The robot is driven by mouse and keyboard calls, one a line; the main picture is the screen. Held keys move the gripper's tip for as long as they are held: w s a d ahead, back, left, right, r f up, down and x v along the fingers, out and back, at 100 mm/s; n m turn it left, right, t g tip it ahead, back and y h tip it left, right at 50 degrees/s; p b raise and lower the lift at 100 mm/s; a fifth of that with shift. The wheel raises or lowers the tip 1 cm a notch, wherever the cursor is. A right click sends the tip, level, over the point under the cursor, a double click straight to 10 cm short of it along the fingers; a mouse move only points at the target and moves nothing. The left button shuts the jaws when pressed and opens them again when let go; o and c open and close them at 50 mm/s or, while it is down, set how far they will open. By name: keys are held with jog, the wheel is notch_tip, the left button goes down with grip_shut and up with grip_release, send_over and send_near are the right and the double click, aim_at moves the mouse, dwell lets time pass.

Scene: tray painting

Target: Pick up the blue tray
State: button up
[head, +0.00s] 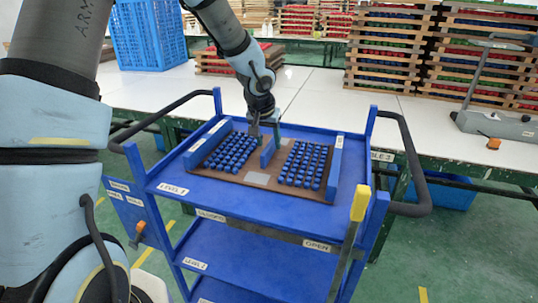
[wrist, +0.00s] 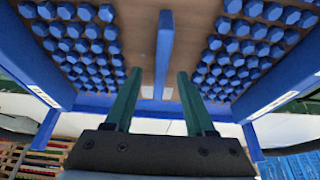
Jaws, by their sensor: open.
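The tray (head: 232,181) lies flat on the top shelf of a blue cart. It has a brown base, two blocks of small blue pieces, blue end walls and a raised blue bar (head: 267,153) across its middle. My gripper (head: 266,137) is over the middle of the tray, pointing down, with its jaws apart and empty. In the wrist view, the two green fingers (wrist: 158,72) stand on either side of the blue bar (wrist: 164,48). I cannot tell whether the fingertips reach below the bar's top.
The blue cart (head: 165,187) has labelled shelves, black side handles (head: 412,150) and a yellow-topped lever (head: 360,203) at its front right. Behind it is a white table (head: 320,92) with stacked wooden trays (head: 390,50) and a blue crate (head: 148,35). The lower shelf looks empty.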

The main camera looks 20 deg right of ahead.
aim_at(269, 145)
jog(key=x, duration=0.3)
jog(key=shift+f, duration=0.2)
grip_shut()
jog(key=shift+r, duration=0.1)
dwell(1.2)
